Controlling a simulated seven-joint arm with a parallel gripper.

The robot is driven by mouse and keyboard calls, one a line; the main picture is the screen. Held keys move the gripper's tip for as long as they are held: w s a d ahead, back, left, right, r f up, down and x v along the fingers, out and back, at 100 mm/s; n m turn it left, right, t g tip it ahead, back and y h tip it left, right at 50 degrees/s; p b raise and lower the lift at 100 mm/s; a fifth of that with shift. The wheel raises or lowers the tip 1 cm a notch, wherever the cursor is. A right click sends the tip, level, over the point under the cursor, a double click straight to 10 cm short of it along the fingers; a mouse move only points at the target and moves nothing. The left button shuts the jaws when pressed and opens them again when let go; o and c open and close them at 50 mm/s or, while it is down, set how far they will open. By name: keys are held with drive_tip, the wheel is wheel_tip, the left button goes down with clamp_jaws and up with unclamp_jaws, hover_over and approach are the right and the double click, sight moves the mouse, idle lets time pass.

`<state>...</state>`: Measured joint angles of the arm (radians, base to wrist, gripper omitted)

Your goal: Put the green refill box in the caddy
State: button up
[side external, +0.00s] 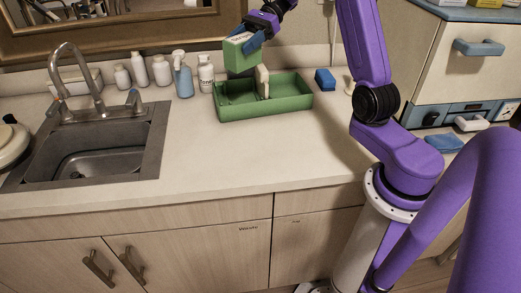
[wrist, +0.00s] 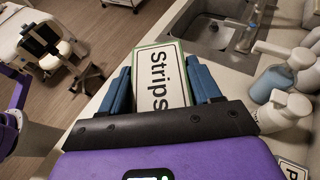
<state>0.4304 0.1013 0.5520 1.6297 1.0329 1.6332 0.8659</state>
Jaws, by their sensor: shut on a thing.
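The green refill box (side external: 239,54) is in my gripper (side external: 254,38), held up over the left part of the green caddy (side external: 290,105). In the wrist view the box (wrist: 160,78) shows a white face with green edges and the word "Strips", between the two blue fingers of my gripper (wrist: 162,88). My gripper is shut on the box. In the side view the box seems a little above the caddy's back wall; the exact gap is hard to tell. The caddy is not clearly visible in the wrist view.
A cream upright piece (side external: 262,81) stands at the caddy's middle. A white bottle (side external: 206,74) and a blue pump bottle (side external: 183,75) stand just left of the caddy. A small blue block (side external: 325,79) lies to its right. The sink (side external: 95,150) is at left; the counter in front is clear.

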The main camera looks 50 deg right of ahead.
drive_tip(key=shift+s+a+f, duration=0.15)
drive_tip(key=shift+a+f, duration=0.1)
drive_tip(key=shift+a, duration=0.35)
drive_tip(key=shift+s+a+f, duration=0.1)
drive_tip(key=shift+a+f, duration=0.15)
drive_tip(key=shift+a, duration=0.3)
drive_tip(key=s+a+f+m+t+h, duration=0.2)
drive_tip(key=s+a+f+m+t, duration=0.3)
drive_tip(key=s+f, duration=0.2)
drive_tip(key=s+d+r+m+t+h, duration=0.1)
drive_tip(key=s+r, duration=0.1)
drive_tip(key=s, duration=0.7)
drive_tip(key=s+r+m+t+h, duration=0.1)
drive_tip(key=s+r, duration=0.1)
drive_tip(key=s, duration=0.7)
drive_tip(key=shift+w+d+f, duration=0.25)
drive_tip(key=shift+w+f, duration=1.95)
drive_tip(key=shift+w, duration=0.15)
drive_tip(key=shift+w+d+f, duration=0.25)
drive_tip(key=shift+w+f, duration=1.9)
drive_tip(key=shift+w, duration=0.2)
drive_tip(key=shift+w+d+f, duration=0.25)
drive_tip(key=shift+w+f, duration=1.95)
drive_tip(key=shift+w, duration=0.15)
drive_tip(key=shift+f, duration=0.15)
